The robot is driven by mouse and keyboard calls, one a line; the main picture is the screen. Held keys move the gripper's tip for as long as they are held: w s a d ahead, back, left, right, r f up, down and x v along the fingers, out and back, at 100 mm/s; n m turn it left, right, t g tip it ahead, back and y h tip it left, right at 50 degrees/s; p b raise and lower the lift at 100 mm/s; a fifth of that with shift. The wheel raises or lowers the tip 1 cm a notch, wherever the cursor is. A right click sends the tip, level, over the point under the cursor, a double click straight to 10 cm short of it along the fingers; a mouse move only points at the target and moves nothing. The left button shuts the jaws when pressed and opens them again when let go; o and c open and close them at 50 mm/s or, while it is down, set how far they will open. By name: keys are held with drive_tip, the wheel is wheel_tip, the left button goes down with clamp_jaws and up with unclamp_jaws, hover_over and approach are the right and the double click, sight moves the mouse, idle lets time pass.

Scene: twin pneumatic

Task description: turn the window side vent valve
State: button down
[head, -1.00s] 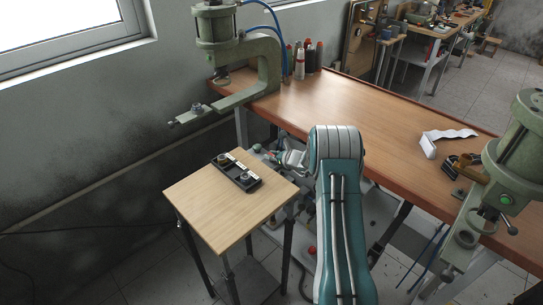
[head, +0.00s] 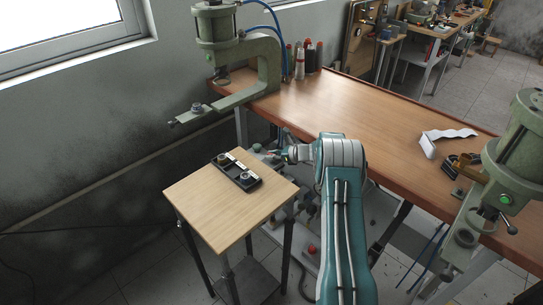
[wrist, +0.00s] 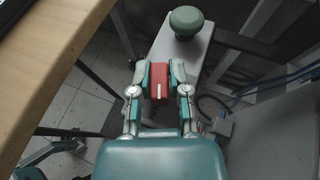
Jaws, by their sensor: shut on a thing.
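A red valve knob with a white line (wrist: 158,82) sits between my gripper's fingers in the wrist view. My gripper (wrist: 160,78) is shut on it, one finger against each side. The white line runs roughly up and down in the picture. In the head view my gripper (head: 274,153) is past the far right edge of the small wooden table, and the knob is mostly hidden there. A green round knob (wrist: 186,20) stands on a pale plate just beyond the red knob.
The small wooden table (head: 205,205) carries a dark tray with round parts (head: 238,172). A second red knob (head: 312,249) is low beside its legs. The long workbench (head: 330,105) bears a green press at the window side (head: 265,65) and another at right (head: 525,150).

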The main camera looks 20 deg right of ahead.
idle(0.3)
drive_tip(key=c, duration=0.6)
unclamp_jaws()
wheel_tip(320, 180, up, 10)
drive_tip(key=shift+w+f, duration=0.1)
